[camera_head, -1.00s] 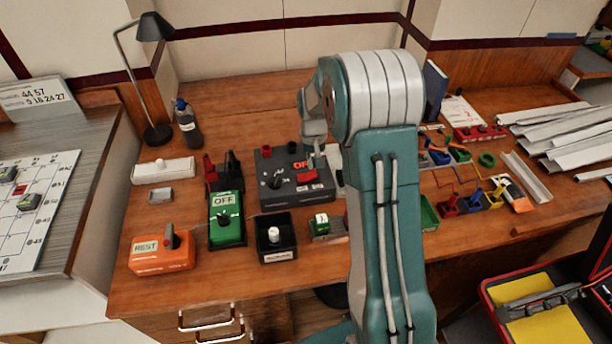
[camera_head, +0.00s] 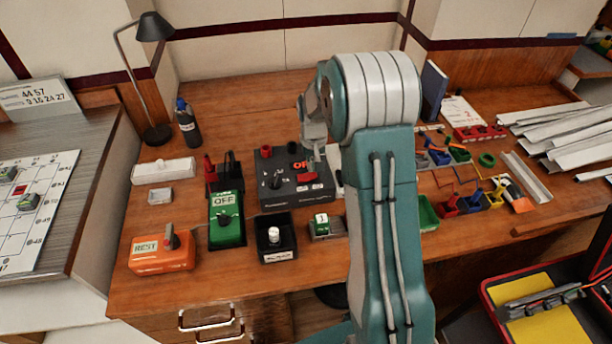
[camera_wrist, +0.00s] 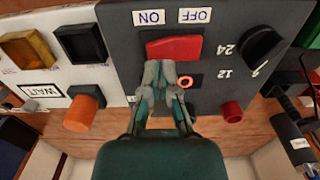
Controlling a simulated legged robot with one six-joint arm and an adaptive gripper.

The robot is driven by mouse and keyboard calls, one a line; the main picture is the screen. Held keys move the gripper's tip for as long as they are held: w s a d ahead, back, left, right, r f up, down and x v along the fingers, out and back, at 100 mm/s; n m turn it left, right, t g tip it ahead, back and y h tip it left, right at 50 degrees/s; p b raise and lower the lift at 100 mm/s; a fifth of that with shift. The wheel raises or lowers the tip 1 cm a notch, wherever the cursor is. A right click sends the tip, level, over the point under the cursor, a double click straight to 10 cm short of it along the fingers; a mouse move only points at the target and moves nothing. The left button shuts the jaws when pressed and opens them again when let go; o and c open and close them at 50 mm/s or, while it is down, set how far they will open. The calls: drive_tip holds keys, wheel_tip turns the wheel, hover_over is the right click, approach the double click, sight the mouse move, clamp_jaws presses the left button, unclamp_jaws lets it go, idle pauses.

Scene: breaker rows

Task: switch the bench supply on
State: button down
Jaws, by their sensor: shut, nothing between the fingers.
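The bench supply (camera_head: 290,198) is a dark grey box with a dial and a red rocker switch (camera_head: 307,177). The orange display (camera_head: 299,165) starts with "OF"; my gripper hides the rest. My gripper (camera_wrist: 159,68) is shut and empty, its tips at the rocker's edge on the ON side. I cannot tell whether they touch. In the head view my gripper (camera_head: 318,155) is over the supply's back right.
A black dial (camera_wrist: 262,46) and red socket (camera_wrist: 232,111) are close by. A white panel with an orange knob (camera_wrist: 80,112) adjoins. The green OFF box (camera_head: 226,218), black knob box (camera_head: 275,240) and orange REST box (camera_head: 160,256) stand nearby.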

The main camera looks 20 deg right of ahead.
sight(312, 174)
drive_tip(key=shift+f, duration=0.95)
idle(0.5)
drive_tip(key=shift+r, duration=3.55)
